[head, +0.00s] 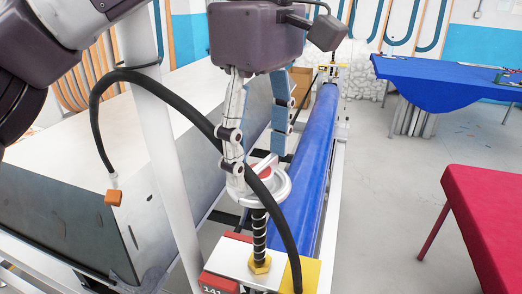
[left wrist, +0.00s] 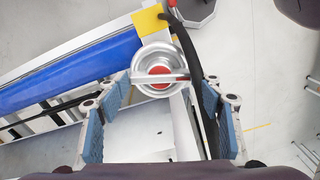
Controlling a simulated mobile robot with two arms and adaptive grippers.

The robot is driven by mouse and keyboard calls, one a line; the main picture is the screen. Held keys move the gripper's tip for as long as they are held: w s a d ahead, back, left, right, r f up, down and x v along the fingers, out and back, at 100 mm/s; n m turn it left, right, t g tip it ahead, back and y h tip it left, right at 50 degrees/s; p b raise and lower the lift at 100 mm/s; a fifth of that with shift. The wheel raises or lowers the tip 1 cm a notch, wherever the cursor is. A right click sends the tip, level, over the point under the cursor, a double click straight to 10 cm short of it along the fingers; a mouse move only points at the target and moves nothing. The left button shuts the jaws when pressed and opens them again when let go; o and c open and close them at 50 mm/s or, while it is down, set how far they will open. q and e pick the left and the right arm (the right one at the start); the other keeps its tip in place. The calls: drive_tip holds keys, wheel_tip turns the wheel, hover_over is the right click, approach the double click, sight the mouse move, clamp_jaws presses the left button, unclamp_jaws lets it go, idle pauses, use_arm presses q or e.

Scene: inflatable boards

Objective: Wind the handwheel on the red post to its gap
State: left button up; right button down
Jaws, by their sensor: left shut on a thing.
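The handwheel (head: 277,190) is a pale metal wheel with a red centre and a bar across it. It sits on top of a dark threaded spindle (head: 259,238), which rises from a brass nut (head: 260,264). A length of bare thread shows between wheel and nut. Red parts of the post (head: 220,284), with a number label, show at the bottom edge; the rest is cut off. My right gripper is not in view.
A black hose (head: 108,82) loops in front of my left gripper and down past the spindle. A long blue roll (head: 313,150) lies behind the wheel. A white machine bench (head: 130,135) stands left. A red table (head: 490,215) and blue-covered table (head: 440,75) stand right, with clear floor between.

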use_arm(q)
drive_tip(key=shift+w+r, duration=0.1)
drive_tip(key=shift+r, duration=0.1)
idle(0.3)
drive_tip(key=o, duration=0.8)
drive_tip(key=shift+c, duration=0.2)
drive_tip(key=o, duration=0.4)
drive_tip(key=shift+w+a+f, duration=0.1)
drive_tip(key=shift+w+f, duration=0.05)
drive_tip(key=shift+f, duration=0.05)
drive_tip(key=shift+r, duration=0.5)
wheel_tip(320, 180, up, 11)
